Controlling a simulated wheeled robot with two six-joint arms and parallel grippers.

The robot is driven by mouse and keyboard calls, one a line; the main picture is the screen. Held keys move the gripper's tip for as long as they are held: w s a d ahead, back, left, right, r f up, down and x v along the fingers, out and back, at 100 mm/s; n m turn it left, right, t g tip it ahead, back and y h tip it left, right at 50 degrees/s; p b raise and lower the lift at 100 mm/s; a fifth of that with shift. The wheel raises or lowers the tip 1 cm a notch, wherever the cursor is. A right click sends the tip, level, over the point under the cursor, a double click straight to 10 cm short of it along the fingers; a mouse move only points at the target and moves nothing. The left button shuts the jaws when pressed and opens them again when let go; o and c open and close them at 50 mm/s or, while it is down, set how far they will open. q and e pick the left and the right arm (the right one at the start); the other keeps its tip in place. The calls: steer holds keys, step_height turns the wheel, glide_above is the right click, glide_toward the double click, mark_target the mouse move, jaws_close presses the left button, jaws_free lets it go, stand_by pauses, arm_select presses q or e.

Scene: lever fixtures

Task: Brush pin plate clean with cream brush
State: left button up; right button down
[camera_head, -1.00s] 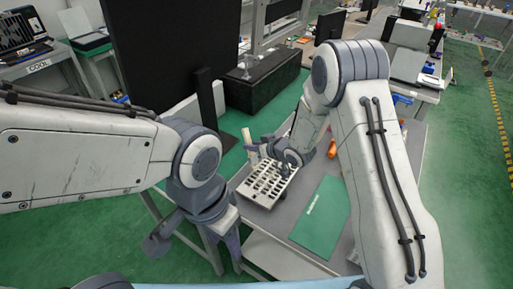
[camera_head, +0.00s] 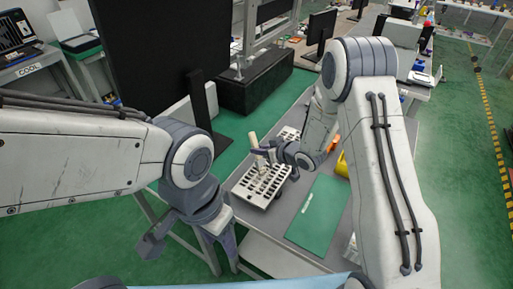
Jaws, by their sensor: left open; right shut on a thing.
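The pin plate (camera_head: 249,194) is a pale tray with rows of dark slots, lying on the grey table. My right gripper (camera_head: 261,152) is over the far part of the plate, shut on the cream brush (camera_head: 253,139). The brush's pale handle sticks up above the fingers, slightly tilted. Its lower end is partly hidden by the fingers, and I cannot tell whether it touches the plate. My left gripper (camera_head: 190,248) is open and empty, low beside the table's left edge, apart from the plate.
A green mat (camera_head: 318,215) lies right of the plate. An orange object (camera_head: 332,144) and a yellow object (camera_head: 342,164) lie behind my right arm, partly hidden. A black monitor (camera_head: 150,55) and a dark block (camera_head: 252,85) stand beyond the table.

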steer(key=shift+s+d+p, duration=0.15)
steer(key=shift+s+d, duration=0.8)
steer(key=shift+d, duration=0.35)
steer(key=shift+s+d+p, duration=0.15)
steer(key=shift+s+d, duration=0.8)
steer(key=shift+d, duration=0.3)
step_height(320, 180, up, 6)
steer(key=p, duration=0.5)
steer(key=shift+r, duration=0.15)
step_height(320, 180, up, 3)
steer(key=p, duration=0.3)
